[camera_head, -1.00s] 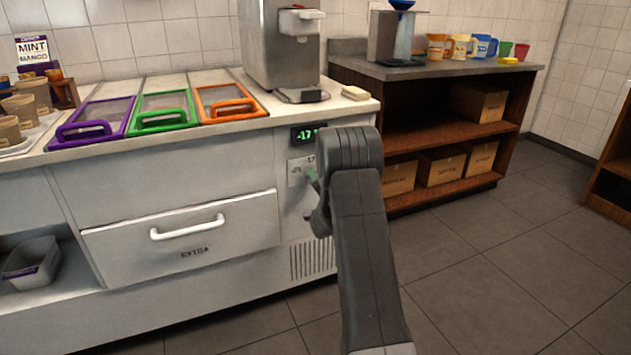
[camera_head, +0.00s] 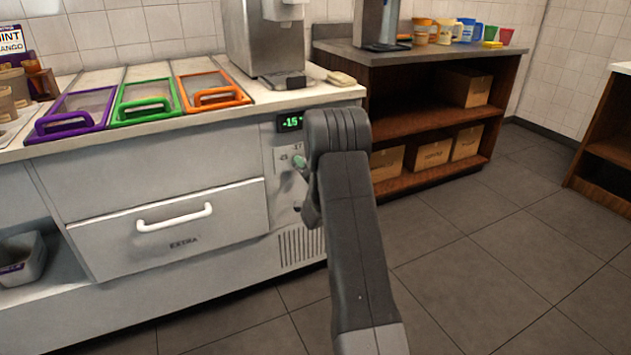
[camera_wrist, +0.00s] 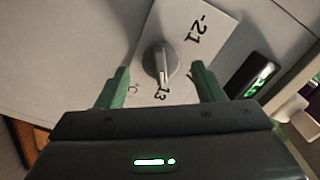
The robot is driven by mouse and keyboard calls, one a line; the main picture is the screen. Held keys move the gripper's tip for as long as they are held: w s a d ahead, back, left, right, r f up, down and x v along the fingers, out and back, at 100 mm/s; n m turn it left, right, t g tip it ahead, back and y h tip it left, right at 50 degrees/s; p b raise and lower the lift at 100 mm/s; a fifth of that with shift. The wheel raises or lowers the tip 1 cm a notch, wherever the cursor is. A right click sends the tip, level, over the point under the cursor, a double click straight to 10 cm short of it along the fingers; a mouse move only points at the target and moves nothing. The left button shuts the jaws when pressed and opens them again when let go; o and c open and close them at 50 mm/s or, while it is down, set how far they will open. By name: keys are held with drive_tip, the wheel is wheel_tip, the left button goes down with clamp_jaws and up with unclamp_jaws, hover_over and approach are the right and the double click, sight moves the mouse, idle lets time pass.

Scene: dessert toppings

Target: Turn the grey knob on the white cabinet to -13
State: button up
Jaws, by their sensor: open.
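The white cabinet (camera_head: 150,160) has a dark display (camera_head: 289,122) that appears to read -15 in green digits. Below it is a light dial plate (camera_head: 283,160) with small numbers. In the wrist view the grey knob (camera_wrist: 160,62) sits on that plate, its pale line toward a partly hidden "13"; "-21" is printed at upper right. My gripper (camera_wrist: 161,70) is open, with one green finger on each side of the knob and visible gaps between. In the head view my arm hides the knob; one green fingertip shows beside the plate.
A drawer (camera_head: 172,222) marked EXTRA with a white handle is left of the plate. Purple, green and orange lidded bins (camera_head: 145,102) and a steel machine (camera_head: 262,45) are on the counter. A wooden shelf (camera_head: 430,125) stands behind right. The tiled floor (camera_head: 480,240) at right is clear.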

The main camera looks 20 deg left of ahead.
drive_tip(key=p+v, duration=0.1)
drive_tip(key=v, duration=1.1)
drive_tip(key=shift+p, duration=0.4)
drive_tip(key=shift+w, duration=0.1)
drive_tip(key=b+x, duration=0.2)
drive_tip(key=x, duration=1.1)
drive_tip(key=shift+w+a, duration=0.15)
drive_tip(key=shift+a, duration=0.2)
